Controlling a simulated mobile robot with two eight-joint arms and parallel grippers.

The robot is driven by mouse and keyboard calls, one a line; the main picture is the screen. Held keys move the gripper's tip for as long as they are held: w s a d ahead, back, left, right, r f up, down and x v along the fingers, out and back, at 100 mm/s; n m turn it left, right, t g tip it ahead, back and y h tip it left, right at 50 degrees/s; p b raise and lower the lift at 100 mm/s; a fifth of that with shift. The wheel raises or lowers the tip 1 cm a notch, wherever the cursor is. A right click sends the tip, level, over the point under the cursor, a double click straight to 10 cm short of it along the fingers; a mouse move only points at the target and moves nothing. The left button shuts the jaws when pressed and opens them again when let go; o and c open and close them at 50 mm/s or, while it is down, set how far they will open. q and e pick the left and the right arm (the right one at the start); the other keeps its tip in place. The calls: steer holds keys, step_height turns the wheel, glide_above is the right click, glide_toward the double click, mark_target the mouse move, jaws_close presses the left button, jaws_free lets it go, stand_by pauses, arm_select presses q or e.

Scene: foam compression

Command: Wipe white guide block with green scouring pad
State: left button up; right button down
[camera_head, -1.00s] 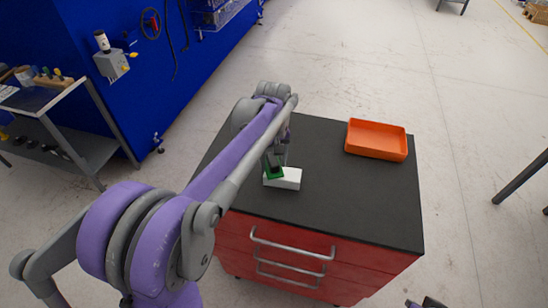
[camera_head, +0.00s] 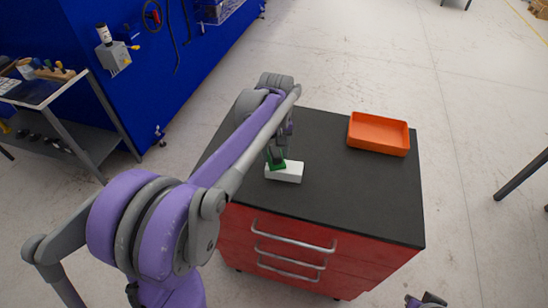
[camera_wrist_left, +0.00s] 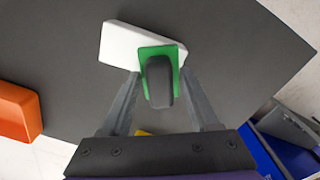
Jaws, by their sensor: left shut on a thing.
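The white guide block (camera_head: 288,175) lies on the dark cabinet top, and it also shows in the left wrist view (camera_wrist_left: 120,45). The green scouring pad (camera_head: 276,163) has a dark grey grip (camera_wrist_left: 158,82) on its back. In the left wrist view the pad (camera_wrist_left: 174,52) overlaps one end of the block; whether it presses on the block is hard to tell. My left gripper (camera_head: 278,154) is shut on the pad by its grip, with a finger on each side. What seems to be my right gripper (camera_head: 428,300) is cut off at the bottom edge.
An orange tray (camera_head: 378,134) stands at the far right of the red cabinet's dark top (camera_head: 350,195). The top between block and tray is clear. A tool bench (camera_head: 60,110) and a blue wall are at the left.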

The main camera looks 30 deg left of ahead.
mark_target(276, 149)
arm_select(q)
steer(key=shift+w+a+f, duration=0.15)
steer(key=shift+w, duration=0.15)
